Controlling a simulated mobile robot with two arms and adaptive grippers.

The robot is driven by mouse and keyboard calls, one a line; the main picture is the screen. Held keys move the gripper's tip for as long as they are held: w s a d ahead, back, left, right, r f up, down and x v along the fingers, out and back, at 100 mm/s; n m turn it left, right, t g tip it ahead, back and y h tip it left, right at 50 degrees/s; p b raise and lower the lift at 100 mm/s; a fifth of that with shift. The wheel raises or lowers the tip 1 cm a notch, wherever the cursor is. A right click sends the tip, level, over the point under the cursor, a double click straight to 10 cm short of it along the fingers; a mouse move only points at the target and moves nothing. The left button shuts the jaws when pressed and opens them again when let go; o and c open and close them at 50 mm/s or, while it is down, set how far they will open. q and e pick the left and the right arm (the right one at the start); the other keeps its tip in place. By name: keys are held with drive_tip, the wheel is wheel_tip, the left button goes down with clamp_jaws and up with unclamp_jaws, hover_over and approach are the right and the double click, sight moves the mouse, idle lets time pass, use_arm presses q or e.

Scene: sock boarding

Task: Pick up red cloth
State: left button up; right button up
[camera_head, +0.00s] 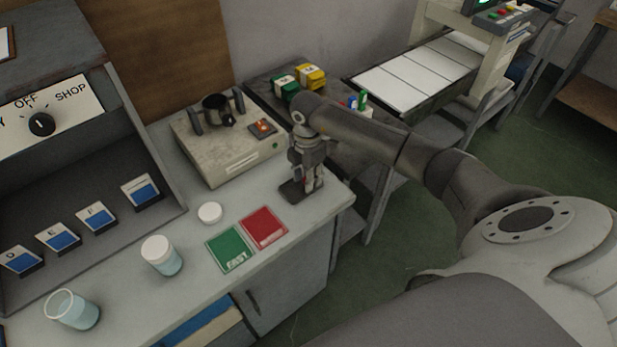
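The red cloth (264,228) is a flat red square with faint lettering, lying on the light grey counter near its front edge. A green square (230,249) marked with white letters, apparently "FAST", lies just left of it. My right gripper (303,190) points down over the counter, behind and to the right of the red cloth and apart from it. Its fingers are small and dark here, so I cannot tell whether they are open or shut. My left gripper is not in view.
A white round lid (209,213), a lidded jar (162,256) and a glass (72,310) stand to the left. A grey cabinet (85,185) holds several blue-and-white cards. Counter around the cloth is mostly clear.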

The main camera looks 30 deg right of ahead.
drive_tip(key=shift+c, duration=0.5)
drive_tip(key=c, duration=0.3)
drive_tip(key=shift+r, duration=0.1)
